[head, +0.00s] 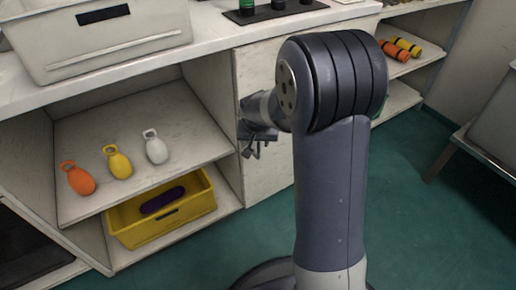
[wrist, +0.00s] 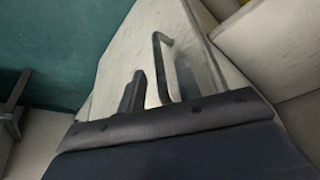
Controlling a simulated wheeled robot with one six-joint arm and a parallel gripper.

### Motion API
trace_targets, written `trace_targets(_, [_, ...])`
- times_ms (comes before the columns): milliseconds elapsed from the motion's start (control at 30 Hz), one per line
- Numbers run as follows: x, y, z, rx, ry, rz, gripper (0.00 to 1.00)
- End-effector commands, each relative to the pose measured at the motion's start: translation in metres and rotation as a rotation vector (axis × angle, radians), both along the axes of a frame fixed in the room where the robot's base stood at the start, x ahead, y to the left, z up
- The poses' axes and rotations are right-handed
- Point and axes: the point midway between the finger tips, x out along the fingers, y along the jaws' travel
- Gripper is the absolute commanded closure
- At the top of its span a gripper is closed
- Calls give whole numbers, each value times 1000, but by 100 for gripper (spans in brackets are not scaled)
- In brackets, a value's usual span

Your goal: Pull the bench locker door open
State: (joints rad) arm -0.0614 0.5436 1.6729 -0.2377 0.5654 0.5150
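The pale bench locker door (head: 265,80) is on the cabinet front in the middle of the head view, partly hidden behind my arm. In the wrist view the door (wrist: 120,45) fills the upper middle. Its dark bar handle (wrist: 161,60) stands out from the door. My gripper (head: 257,146) is at the door front in the head view, small and partly hidden. In the wrist view my gripper (wrist: 160,90) appears open, with the handle between its fingers. I cannot tell whether the fingers touch the handle, or whether the door is slightly ajar.
Left of the door, an open shelf (head: 110,205) holds orange, yellow and white weights, with a yellow bin (head: 165,235) below. A grey bin (head: 100,45) stands on the bench top. The green floor (head: 420,210) is clear at the right, up to a grey table (head: 485,155).

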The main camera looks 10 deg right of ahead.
Motion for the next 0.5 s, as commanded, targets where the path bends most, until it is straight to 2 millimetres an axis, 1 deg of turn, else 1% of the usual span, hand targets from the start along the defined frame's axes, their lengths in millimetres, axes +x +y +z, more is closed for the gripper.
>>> trace_targets(33, [3, -1, -12, 0, 1, 0, 68])
trace_targets(100, [6, -2, -20, -1, 1, 0, 68])
trace_targets(200, [10, -3, -27, -1, 1, 1, 68])
trace_targets(300, [12, -3, -30, 0, 0, 1, 68])
trace_targets(500, [12, -4, -30, -1, -1, 1, 68])
